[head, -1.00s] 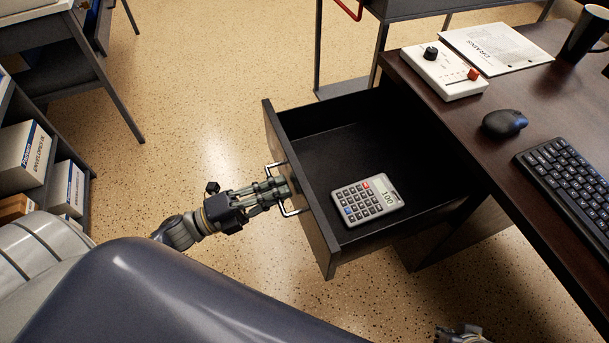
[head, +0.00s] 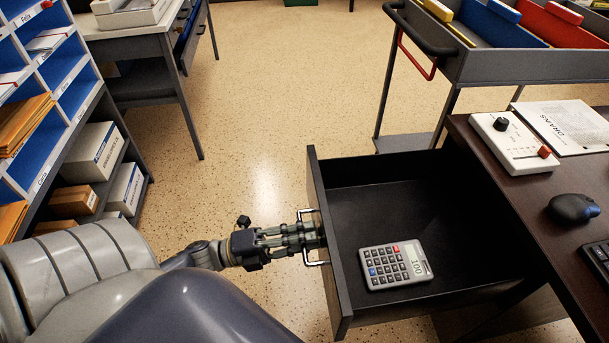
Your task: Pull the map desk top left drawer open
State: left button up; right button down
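The black drawer (head: 343,275) of the dark wooden desk (head: 500,215) stands pulled far out in the head view, with a grey calculator (head: 397,266) lying inside it. Its front faces left and carries a metal bar handle (head: 313,263). My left gripper (head: 312,236) is at this handle, its fingers around the bar and close against the drawer front. The fingers look closed on the bar, though the tips are partly hidden. My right gripper is not in the view.
On the desk are a white control box (head: 513,142), a paper document (head: 568,126), a mouse (head: 573,208) and a keyboard (head: 602,254). A grey cart (head: 480,68) with folders stands behind. Shelves (head: 75,140) stand at left. The floor (head: 250,120) between is clear.

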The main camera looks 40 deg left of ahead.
pick_arm(q)
jog(key=v, duration=1.2)
dwell(0.5)
